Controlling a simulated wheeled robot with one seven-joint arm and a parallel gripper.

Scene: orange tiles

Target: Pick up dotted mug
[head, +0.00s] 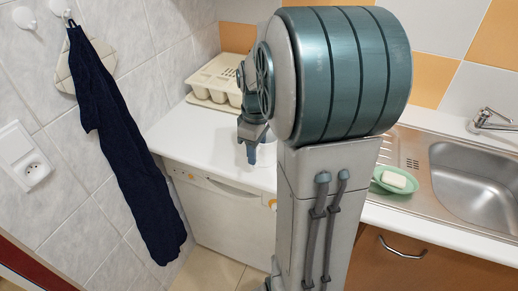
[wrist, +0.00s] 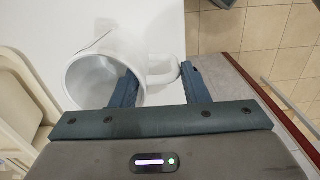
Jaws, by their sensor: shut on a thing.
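A white mug (wrist: 96,68) shows in the wrist view, tilted so that its open mouth faces my gripper. A thin dark line is on its side; no dots can be made out. My gripper (wrist: 160,82) has one finger at the mug's rim and the other outside the handle, so the handle lies between the fingers. My gripper is shut on the mug. In the head view my gripper (head: 252,148) is low over the white counter (head: 185,133), and the mug cannot be made out there.
A cream cutlery tray (head: 216,80) stands at the back of the counter. A green soap dish (head: 395,180) and a metal sink (head: 480,180) are at the right. A dark blue towel (head: 115,130) hangs on the left wall. My own arm blocks much of the middle.

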